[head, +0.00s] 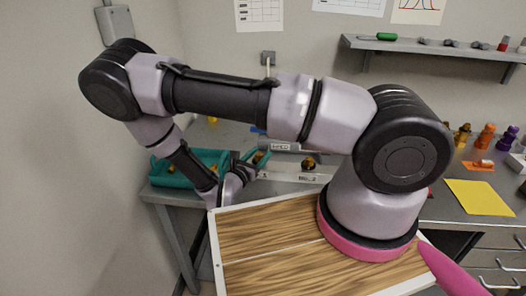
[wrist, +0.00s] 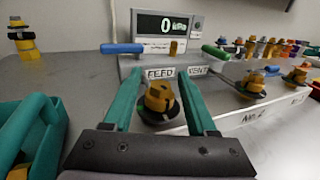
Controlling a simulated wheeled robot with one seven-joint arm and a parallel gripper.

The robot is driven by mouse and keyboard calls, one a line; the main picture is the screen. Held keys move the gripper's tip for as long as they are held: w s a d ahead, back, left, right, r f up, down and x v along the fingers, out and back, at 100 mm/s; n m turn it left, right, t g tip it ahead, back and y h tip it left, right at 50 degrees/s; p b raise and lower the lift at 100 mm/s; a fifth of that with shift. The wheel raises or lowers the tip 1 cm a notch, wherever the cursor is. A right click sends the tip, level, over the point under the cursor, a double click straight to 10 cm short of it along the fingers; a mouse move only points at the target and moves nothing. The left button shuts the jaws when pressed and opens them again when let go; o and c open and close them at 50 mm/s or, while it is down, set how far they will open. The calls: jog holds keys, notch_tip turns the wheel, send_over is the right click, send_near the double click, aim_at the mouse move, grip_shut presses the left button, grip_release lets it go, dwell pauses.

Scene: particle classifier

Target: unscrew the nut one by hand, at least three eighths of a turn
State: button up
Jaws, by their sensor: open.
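A brass-coloured hex nut (wrist: 158,98) on a dark round base sits on the grey panel, between and a little beyond my gripper's teal fingers in the wrist view. It appears to be nut one, though no number label for it shows. My gripper (wrist: 157,76) is open, with one finger on each side of the nut and visible gaps. I cannot tell whether the fingertips are level with it. Another brass nut (wrist: 252,84) stands to the right, near a label reading "No 2". In the head view my gripper (head: 262,158) reaches the panel's left end.
A gauge (wrist: 168,28) reading 0 kPa stands behind. A blue lever (wrist: 122,48) and a green lever (wrist: 216,52) are near the FEED and VENT labels. A teal bin (wrist: 32,135) is close on the left. Several coloured fittings stand at the far right.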

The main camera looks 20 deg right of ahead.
jog(key=shift+x, duration=1.35)
grip_shut()
jog(key=shift+n+t+y, duration=0.3)
jog(key=shift+y, duration=0.1)
jog(key=n+t+y, duration=0.1)
jog(key=n+y, duration=0.1)
jog(key=a+n+t+y, duration=0.1)
jog(key=y, duration=0.2)
jog(key=n+t+y, duration=0.2)
jog(key=shift+w+a+n+y, duration=0.15)
jog(key=shift+w+n+y, duration=0.15)
jog(key=shift+w+y, duration=0.1)
jog(key=shift+a+f+n+y, duration=0.1)
jog(key=shift+a+n+y, duration=0.15)
jog(key=shift+n+y, duration=0.8)
jog(key=shift+a+n+y, duration=0.2)
jog(key=shift+n+y, duration=0.35)
jog(key=shift+y, duration=0.85)
jog(key=shift+a+f+n+y, duration=0.1)
jog(key=shift+a+n+y, duration=0.15)
jog(key=shift+n+y, duration=0.8)
jog(key=shift+y, duration=0.4)
